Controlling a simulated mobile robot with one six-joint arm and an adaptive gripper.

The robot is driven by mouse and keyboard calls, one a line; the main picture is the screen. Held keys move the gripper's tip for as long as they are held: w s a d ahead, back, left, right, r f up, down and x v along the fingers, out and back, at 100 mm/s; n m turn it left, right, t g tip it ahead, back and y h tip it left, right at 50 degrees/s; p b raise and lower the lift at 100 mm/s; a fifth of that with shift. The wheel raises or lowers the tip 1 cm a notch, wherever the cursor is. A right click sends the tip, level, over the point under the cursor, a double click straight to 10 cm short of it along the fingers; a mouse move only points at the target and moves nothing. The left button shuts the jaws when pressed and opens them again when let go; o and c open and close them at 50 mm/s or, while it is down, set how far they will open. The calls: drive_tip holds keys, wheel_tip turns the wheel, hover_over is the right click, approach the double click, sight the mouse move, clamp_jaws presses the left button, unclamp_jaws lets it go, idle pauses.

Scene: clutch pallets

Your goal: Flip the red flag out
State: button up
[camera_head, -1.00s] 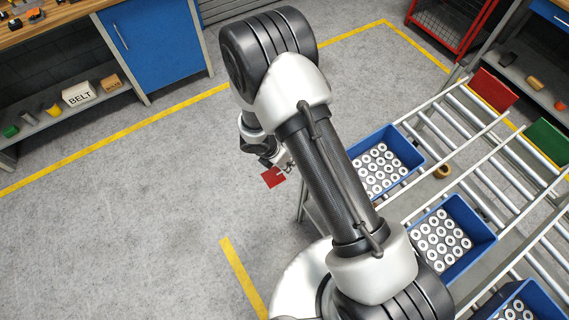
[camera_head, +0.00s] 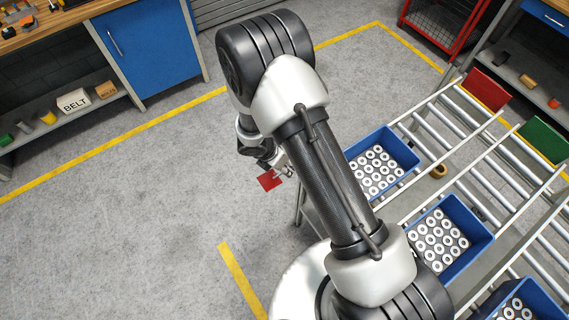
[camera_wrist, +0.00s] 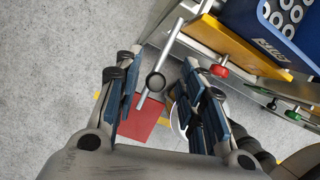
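The red flag (camera_head: 268,181) is a small flat square beside the roller rack's left edge in the head view. In the wrist view the red flag (camera_wrist: 144,120) lies beyond the gripper, in the gap between the fingers, near the end of a grey rod (camera_wrist: 172,42) with a round dark knob. My gripper (camera_wrist: 158,92) is open, with blue-padded fingers on both sides of the rod. I see no clear contact with rod or flag. In the head view my gripper (camera_head: 279,164) is small, just above the flag, and partly hidden by my arm.
Blue bins (camera_head: 409,171) of white rings stand on the roller rack at right. A red knob (camera_wrist: 220,71) and a green knob (camera_wrist: 293,115) show on the rack in the wrist view. A red panel (camera_head: 486,90) and a green panel (camera_head: 545,138) stand farther along. Left floor is clear.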

drive_tip(key=v, duration=1.2)
idle(0.4)
